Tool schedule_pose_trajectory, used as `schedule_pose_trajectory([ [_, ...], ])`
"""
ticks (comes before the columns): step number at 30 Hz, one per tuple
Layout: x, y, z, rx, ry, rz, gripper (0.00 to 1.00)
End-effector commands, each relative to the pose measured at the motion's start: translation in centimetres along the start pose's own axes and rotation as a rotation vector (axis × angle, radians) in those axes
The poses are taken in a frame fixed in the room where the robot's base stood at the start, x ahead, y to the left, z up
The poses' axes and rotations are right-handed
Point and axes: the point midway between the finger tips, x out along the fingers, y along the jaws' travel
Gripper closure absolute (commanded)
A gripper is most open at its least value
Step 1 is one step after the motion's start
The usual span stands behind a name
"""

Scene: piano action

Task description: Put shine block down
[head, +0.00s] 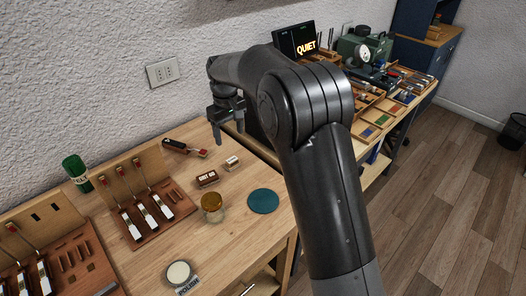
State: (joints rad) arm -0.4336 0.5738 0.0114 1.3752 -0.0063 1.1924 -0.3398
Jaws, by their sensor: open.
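My gripper (229,134) is open, with its fingers pointing down and nothing seen between them. It hangs above the back part of the wooden workbench (150,254). Two small labelled blocks lie on the bench below and in front of it. One is a dark brown block (206,179) with white lettering. The other is a smaller, paler block (232,162) with a label too small to read. I cannot tell for sure which is the shine block. Both stand apart from my gripper.
A teal round pad (263,201), an amber jar (212,207) and a polish tin (178,273) stand on the bench. A dark-handled tool (183,147), a green bottle (76,172) and a hammer rack (146,208) are left. A "QUIET" sign (305,47) stands behind my arm.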

Motion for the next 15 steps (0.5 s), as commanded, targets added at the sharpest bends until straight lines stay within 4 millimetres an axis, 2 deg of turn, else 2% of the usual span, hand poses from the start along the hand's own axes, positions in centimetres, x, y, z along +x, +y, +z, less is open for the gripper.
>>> schedule_pose_trajectory([
  [5, -0.3, 0.1, 0.2, 0.004, 0.002, 0.001, 0.33],
  [8, -1.6, 0.5, 1.3, 0.024, 0.017, 0.007, 0.33],
  [11, -3.8, 1.3, 3.7, 0.068, 0.042, 0.017, 0.33],
  [15, -7.5, 2.2, 8.5, 0.15, 0.091, 0.036, 0.33],
])
